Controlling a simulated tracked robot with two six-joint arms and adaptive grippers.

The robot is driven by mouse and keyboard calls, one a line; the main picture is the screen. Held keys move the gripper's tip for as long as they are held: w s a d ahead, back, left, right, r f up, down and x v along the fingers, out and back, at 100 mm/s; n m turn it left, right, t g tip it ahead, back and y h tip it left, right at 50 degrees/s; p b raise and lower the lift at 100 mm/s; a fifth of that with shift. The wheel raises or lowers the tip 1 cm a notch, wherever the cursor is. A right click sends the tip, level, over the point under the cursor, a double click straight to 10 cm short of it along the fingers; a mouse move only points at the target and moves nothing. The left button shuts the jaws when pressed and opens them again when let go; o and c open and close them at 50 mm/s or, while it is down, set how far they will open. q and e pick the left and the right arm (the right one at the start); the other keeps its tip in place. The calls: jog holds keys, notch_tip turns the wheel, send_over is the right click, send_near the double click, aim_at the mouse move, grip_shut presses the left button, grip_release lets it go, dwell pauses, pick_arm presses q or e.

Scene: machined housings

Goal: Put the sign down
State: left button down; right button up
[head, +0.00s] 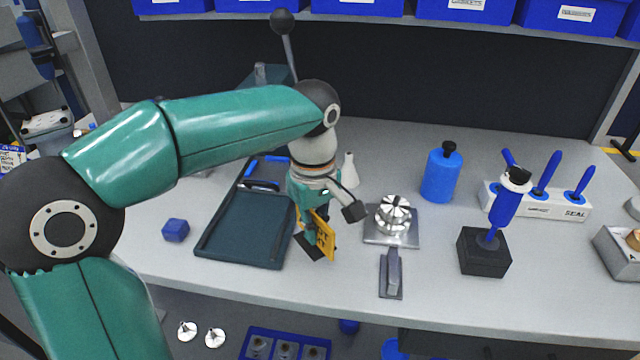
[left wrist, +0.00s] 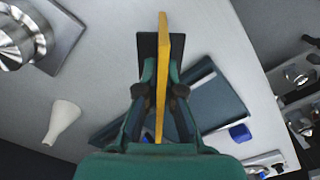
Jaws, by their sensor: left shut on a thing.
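A yellow sign (head: 322,236) with dark marks is held upright in my left gripper (head: 307,212), over the front part of the bench. In the left wrist view the sign (left wrist: 162,75) shows edge-on as a thin yellow strip between the two fingers of my left gripper (left wrist: 163,92), which is shut on it. A small black plate (head: 309,249) lies just under the sign; it also shows in the left wrist view (left wrist: 147,58). I cannot tell whether the sign touches the plate. My right gripper is not in view.
A dark tray (head: 238,232) lies just left of the sign. A metal fixture with a round part (head: 393,220) and a small grey stand (head: 391,275) are to its right. A blue block (head: 175,230) is farther left. Some bench is bare at the front edge.

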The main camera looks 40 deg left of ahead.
pick_arm(q)
jog(key=w+a+p, duration=0.1)
jog(key=w+a, duration=0.2)
jog(key=w, duration=0.1)
jog(key=w+a+p, duration=0.2)
jog(key=w+a, duration=0.1)
jog(key=w, duration=0.2)
jog(key=w+a+p, duration=0.1)
jog(key=w+a, duration=0.1)
jog(key=w, duration=0.2)
jog(key=shift+w+a, duration=0.3)
jog(key=shift+a, duration=0.1)
jog(key=shift+f, duration=1.75)
jog(key=shift+f+b, duration=0.1)
jog(key=shift+b, duration=0.2)
jog(key=c, duration=1.3)
grip_release()
